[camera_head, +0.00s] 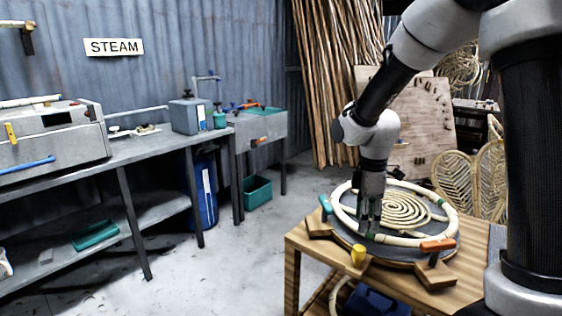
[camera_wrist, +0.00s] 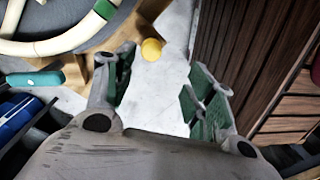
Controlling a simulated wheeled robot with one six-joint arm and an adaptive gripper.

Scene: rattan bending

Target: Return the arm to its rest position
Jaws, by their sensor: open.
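My gripper (camera_head: 368,218) points down at the left part of the round bending jig on the wooden table (camera_head: 296,262). In the wrist view my gripper (camera_wrist: 163,95) has its two green-padded fingers spread apart, with nothing between them but floor and a yellow knob. The jig holds a pale rattan ring (camera_head: 452,212) and a rattan spiral (camera_head: 405,210). In the head view the fingertips overlap the ring's near left part; I cannot tell whether they touch it. The ring also shows at the upper left of the wrist view (camera_wrist: 60,42).
A yellow knob (camera_head: 358,255), a teal clamp (camera_head: 326,205) and an orange clamp (camera_head: 438,245) sit around the jig. A steel workbench (camera_head: 150,150) and a sink (camera_head: 262,128) line the left wall. Rattan poles (camera_head: 335,70) lean behind. The floor (camera_head: 235,265) between is clear.

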